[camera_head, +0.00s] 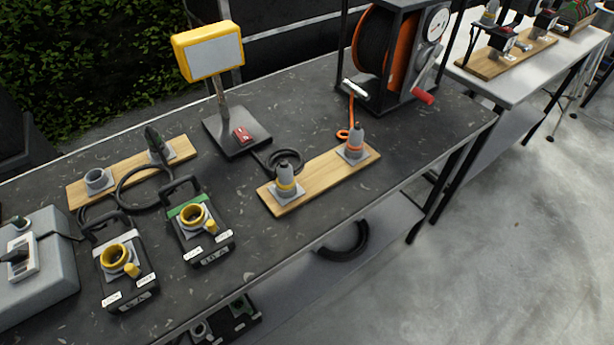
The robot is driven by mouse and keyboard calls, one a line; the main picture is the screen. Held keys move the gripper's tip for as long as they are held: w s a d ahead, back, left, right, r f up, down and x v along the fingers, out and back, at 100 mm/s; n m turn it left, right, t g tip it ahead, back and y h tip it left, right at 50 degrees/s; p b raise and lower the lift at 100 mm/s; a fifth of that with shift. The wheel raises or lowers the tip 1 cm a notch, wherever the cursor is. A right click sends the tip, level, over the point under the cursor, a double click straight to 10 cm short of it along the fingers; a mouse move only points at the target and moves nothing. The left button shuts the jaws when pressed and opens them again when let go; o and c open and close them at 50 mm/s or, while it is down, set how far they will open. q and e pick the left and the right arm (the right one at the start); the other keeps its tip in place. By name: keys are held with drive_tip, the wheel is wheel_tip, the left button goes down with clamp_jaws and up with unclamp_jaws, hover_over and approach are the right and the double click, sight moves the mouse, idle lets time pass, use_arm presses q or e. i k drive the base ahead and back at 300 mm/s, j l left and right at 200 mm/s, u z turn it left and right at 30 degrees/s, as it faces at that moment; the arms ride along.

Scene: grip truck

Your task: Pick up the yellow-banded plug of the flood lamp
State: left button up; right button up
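The flood lamp (209,52) has a yellow frame and a pale panel. It stands on a dark square base (232,146) with a small red block on it. A black cable runs from the base into a coil (284,160). The yellow-banded plug (285,180) is grey and stands upright on the left end of a wooden board (322,179). An orange-banded grey plug (355,142) stands on the right end of the same board, with an orange cable behind it. Neither of my grippers shows in this view.
Two dark boxes with yellow sockets (114,254) (194,216) stand left of the board. A second wooden board (131,171) lies behind them. An orange cable reel (386,56) stands at the back right. The dark tabletop is clear in front of the plug board.

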sight(283, 173)
drive_tip(key=k+l+u, duration=0.15)
drive_tip(key=u, duration=0.2)
drive_tip(key=k+l+u, duration=0.15)
drive_tip(key=l+u, duration=0.15)
drive_tip(key=k+l+u, duration=0.15)
drive_tip(key=u, duration=0.2)
